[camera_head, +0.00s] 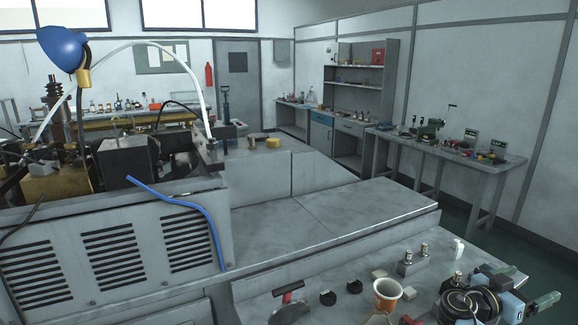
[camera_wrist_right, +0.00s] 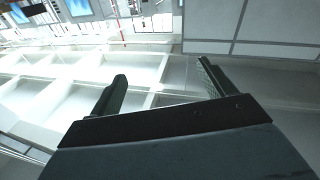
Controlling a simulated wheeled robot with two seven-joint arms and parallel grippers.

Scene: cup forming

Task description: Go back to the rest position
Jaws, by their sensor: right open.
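My right gripper (camera_head: 541,286) shows at the lower right of the head view, beside the black round wrist part of my arm. Its two fingers point to the right and stand apart. In the right wrist view the same gripper (camera_wrist_right: 163,75) is open, with nothing between its dark fingers. My left gripper is not in the head view.
An orange-and-white cup (camera_head: 387,294) stands on the grey bench near my right wrist, with small metal blocks (camera_head: 412,260) and a red-handled tool (camera_head: 289,306) around it. A machine with a blue lamp (camera_head: 62,48) fills the left. A side bench (camera_head: 440,150) lines the right wall.

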